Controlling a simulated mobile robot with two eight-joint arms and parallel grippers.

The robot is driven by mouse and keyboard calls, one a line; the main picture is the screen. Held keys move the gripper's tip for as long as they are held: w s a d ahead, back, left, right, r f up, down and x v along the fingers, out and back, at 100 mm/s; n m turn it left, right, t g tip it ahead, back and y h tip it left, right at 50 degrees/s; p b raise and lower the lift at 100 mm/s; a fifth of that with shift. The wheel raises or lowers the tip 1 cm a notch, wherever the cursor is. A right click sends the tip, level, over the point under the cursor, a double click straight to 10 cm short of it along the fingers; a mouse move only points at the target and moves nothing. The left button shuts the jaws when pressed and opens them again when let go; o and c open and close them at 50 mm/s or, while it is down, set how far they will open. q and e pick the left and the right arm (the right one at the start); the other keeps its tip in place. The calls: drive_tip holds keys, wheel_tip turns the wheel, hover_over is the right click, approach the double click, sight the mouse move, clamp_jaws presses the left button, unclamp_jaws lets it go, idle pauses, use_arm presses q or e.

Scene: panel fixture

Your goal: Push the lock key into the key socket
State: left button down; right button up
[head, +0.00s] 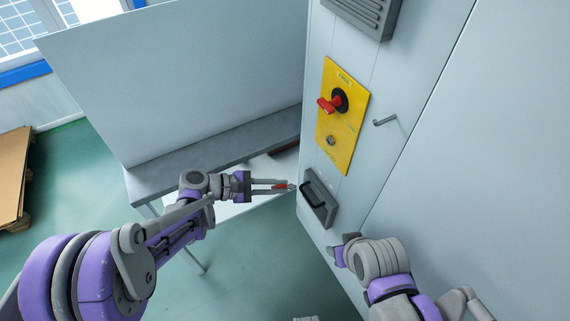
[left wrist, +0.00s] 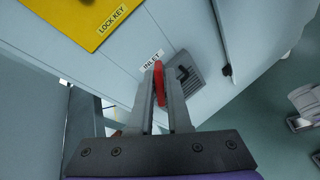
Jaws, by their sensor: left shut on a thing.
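My left gripper (head: 282,186) is shut on the red lock key (head: 279,187). The key also shows between the fingers in the left wrist view (left wrist: 159,84). In the head view it is left of and below the yellow plate (head: 350,125), apart from it. The plate carries a red rotary switch (head: 329,104) and, lower down, a small round key socket (head: 331,140). In the left wrist view the plate's corner with the LOCK KEY label (left wrist: 113,17) shows at the top left; the socket is not clearly visible there. My right arm shows at the lower right, its fingers not visible.
A dark inlet box (head: 319,198) sits on the cabinet below the plate, close to my left gripper. A hooked grey handle (head: 385,121) juts out right of the plate. A grey bench (head: 215,147) stands behind my left arm. A vent (head: 368,12) is above.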

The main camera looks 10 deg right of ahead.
use_arm(q)
wheel_tip(320, 180, up, 11)
drive_tip(key=d+n+t+h+b, duration=0.1)
drive_tip(key=d+n+t+h, duration=0.1)
drive_tip(key=t+h, duration=0.1)
drive_tip(key=shift+w+f+n+t, duration=0.25)
drive_tip(key=shift+n+t, duration=0.15)
drive_tip(key=shift+t, duration=0.5)
drive_tip(key=shift+b, duration=0.3)
drive_tip(key=shift+x, duration=2.9)
drive_tip(key=shift+b, duration=0.35)
drive_tip(key=shift+x, duration=1.15)
drive_tip(key=c, duration=0.8)
unclamp_jaws()
drive_tip(key=shift+r, duration=0.1)
